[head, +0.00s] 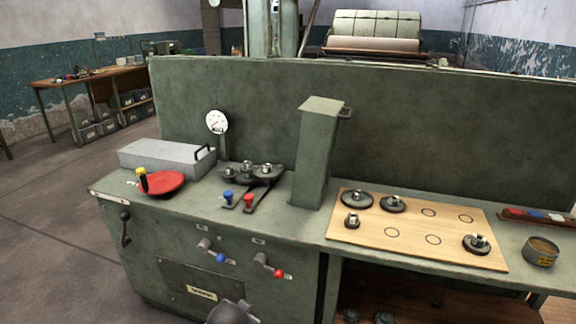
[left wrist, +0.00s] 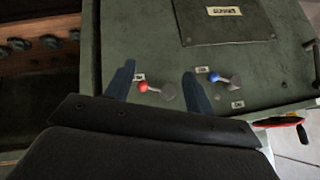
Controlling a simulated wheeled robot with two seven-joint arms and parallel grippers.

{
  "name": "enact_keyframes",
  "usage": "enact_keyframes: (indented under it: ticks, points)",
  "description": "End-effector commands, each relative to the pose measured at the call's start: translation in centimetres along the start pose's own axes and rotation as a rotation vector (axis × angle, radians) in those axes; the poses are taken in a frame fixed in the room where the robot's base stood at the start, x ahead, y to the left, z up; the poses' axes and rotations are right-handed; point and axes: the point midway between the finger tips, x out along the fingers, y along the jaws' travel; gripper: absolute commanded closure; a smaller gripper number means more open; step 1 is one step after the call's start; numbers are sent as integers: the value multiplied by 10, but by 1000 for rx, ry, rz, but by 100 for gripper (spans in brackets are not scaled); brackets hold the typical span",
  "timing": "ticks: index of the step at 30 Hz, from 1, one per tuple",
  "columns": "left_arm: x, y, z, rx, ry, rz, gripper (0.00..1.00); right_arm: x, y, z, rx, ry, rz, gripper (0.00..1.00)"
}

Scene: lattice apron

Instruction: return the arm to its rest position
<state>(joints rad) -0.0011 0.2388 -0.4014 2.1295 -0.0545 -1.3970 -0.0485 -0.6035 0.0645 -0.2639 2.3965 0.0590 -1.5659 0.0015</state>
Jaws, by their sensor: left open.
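My left gripper (left wrist: 159,70) shows in the left wrist view with its two dark fingers spread apart and nothing held between them. It points at the green machine front. The red-knobbed lever (left wrist: 146,87) appears between the fingers in the picture, and the blue-knobbed lever (left wrist: 217,77) appears just right of the right finger. I cannot tell how far the fingers are from the levers. In the head view the red-knobbed lever (head: 266,265) and blue-knobbed lever (head: 211,251) stick out from the front panel. My right gripper is in neither view.
The machine top (head: 260,225) carries a red wheel (head: 165,183), a grey box (head: 160,155), a gauge (head: 217,122), a green post (head: 316,160) and a wooden board (head: 395,248) with dark gears. A tin (head: 541,252) stands at the right. Open floor (head: 50,230) lies left.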

Motion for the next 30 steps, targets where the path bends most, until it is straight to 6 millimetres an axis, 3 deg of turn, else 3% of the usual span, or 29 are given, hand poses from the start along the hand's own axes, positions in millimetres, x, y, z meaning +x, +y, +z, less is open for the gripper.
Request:
enact_keyframes:
  ticks: [1, 6, 15, 24, 30]
  points:
    - [-19, 8, 12, -44, -32, 29, 46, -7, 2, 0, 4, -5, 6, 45]
    - [-69, 27, 54, -154, -129, 108, 46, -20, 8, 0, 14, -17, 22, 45]
    - [-137, 59, 121, -277, -214, 203, 46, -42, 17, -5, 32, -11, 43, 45]
    - [-170, 101, 199, -357, -355, 261, 46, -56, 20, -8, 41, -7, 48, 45]
    - [-182, 122, 228, -368, -414, 287, 46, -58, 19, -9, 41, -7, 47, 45]
